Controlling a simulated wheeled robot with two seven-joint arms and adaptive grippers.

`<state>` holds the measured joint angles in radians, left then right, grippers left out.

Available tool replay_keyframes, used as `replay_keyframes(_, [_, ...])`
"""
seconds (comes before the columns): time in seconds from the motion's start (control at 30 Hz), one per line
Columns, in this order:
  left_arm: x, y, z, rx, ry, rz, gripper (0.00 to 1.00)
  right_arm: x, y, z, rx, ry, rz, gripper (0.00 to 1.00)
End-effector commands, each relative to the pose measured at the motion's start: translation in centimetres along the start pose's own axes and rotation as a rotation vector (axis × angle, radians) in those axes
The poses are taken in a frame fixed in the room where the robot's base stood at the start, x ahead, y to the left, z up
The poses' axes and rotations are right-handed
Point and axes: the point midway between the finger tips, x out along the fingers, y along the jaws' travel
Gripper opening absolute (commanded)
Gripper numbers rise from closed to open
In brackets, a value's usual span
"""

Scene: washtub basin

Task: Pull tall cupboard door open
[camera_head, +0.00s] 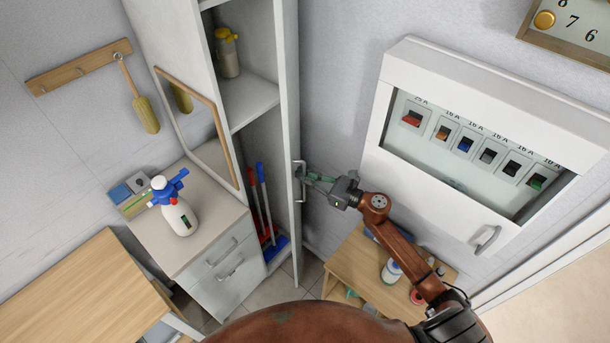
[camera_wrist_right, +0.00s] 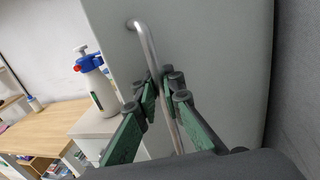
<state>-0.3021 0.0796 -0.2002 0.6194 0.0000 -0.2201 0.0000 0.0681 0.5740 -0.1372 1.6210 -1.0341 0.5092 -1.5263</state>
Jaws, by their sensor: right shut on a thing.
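The tall cupboard (camera_head: 170,55) stands at the upper middle of the head view, and its shelves show. Its white door (camera_head: 287,95) stands open, swung out to the right and seen nearly edge-on. The metal bar handle (camera_head: 299,186) is on the door's outer face; it also shows in the right wrist view (camera_wrist_right: 146,42). My right gripper (camera_head: 308,179) is shut on the handle from the right side, with its green-padded fingers (camera_wrist_right: 160,100) around the bar. My left gripper is out of view.
Inside the cupboard are a yellow-topped bottle (camera_head: 228,55) and a broom and mop (camera_head: 265,205). A drawer cabinet (camera_head: 225,268) with a spray bottle (camera_head: 176,210) stands left. A wall fuse box (camera_head: 440,195) and low wooden table (camera_head: 352,262) are on the right, near my arm.

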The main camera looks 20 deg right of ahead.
Motion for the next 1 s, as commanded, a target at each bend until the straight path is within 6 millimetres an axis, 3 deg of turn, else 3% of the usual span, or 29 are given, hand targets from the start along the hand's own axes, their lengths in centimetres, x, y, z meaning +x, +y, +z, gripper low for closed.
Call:
replay_keyframes(0.07, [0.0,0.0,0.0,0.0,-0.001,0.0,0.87,-0.1,0.0,-0.1,0.0,0.001,0.0,0.0])
replay_keyframes(0.1, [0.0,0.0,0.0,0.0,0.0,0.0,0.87,-0.1,0.0,-0.1,0.0,0.001,-0.001,0.1])
replay_keyframes(0.17, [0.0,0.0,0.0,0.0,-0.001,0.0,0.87,-0.1,0.0,0.0,0.0,0.001,-0.001,0.14])
replay_keyframes(0.53, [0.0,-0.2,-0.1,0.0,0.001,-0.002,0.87,-0.6,-0.1,-0.1,0.001,0.001,-0.003,0.15])
replay_keyframes(1.0, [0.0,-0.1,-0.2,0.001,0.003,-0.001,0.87,-7.0,-0.3,-0.1,0.001,0.001,-0.006,0.15])
